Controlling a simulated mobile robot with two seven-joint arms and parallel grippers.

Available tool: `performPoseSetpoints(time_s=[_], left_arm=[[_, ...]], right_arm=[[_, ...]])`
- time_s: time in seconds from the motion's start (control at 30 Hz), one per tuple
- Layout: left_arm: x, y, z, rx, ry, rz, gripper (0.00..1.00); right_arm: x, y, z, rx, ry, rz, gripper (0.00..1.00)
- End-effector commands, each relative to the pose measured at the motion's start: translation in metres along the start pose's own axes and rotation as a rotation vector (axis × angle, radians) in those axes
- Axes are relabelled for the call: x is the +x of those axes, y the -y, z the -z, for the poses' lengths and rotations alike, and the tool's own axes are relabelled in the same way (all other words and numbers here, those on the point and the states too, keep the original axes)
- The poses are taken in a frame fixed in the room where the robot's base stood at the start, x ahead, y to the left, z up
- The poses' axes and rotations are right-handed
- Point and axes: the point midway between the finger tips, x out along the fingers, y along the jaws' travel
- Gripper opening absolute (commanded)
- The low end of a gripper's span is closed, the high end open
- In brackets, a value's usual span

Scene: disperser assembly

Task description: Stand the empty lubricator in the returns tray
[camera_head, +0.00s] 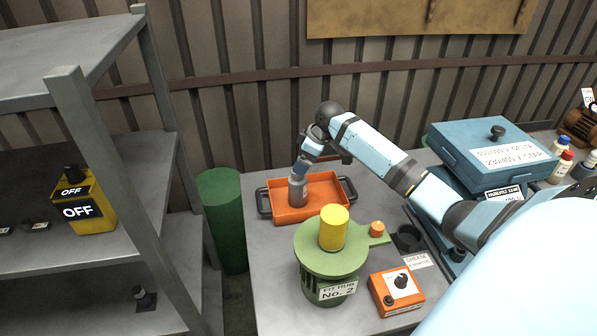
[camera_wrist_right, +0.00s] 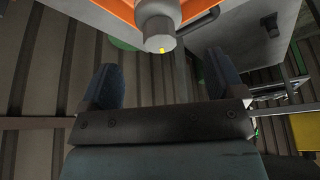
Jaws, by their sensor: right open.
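The grey lubricator (camera_head: 298,189) appears to stand upright in the orange returns tray (camera_head: 325,208), toward its left side. In the right wrist view, the lubricator (camera_wrist_right: 158,24) shows as a grey cylinder with a small yellow spot on its end. The tray's orange edge (camera_wrist_right: 118,12) is beside it. My right gripper (camera_head: 302,168) is just above the lubricator in the head view. In the wrist view, my right gripper (camera_wrist_right: 164,75) has its two dark fingers spread wide with nothing between them, and the lubricator is beyond the fingertips. My left gripper is not in view.
A green hub stand (camera_head: 315,262) labelled No. 2, with a yellow cylinder (camera_head: 333,228) on top, stands in front of the tray. An orange control box (camera_head: 396,290) is at its right. A blue lidded case (camera_head: 492,150) stands at right. A grey shelf (camera_head: 165,255) is at left.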

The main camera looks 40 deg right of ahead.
Motion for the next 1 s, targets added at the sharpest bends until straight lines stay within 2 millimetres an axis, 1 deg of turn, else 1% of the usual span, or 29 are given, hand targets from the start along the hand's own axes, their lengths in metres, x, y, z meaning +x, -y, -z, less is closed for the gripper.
performPoseSetpoints(time_s=[0.03, 0.1, 0.2, 0.3, 1.0], left_arm=[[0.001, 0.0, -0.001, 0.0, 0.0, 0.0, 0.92], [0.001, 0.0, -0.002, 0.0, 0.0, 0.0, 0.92], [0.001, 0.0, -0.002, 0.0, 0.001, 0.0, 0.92], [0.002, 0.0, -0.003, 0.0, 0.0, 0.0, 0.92], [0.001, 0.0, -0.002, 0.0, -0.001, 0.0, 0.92]], right_arm=[[-0.009, -0.001, -0.001, -0.002, 0.001, -0.002, 0.88], [-0.02, 0.0, 0.0, -0.002, 0.0, -0.001, 0.88], [-0.032, 0.0, -0.001, -0.001, 0.001, -0.001, 0.88], [-0.038, 0.0, 0.0, -0.001, 0.001, 0.001, 0.88], [-0.04, 0.0, 0.0, 0.0, 0.0, 0.001, 0.88]])
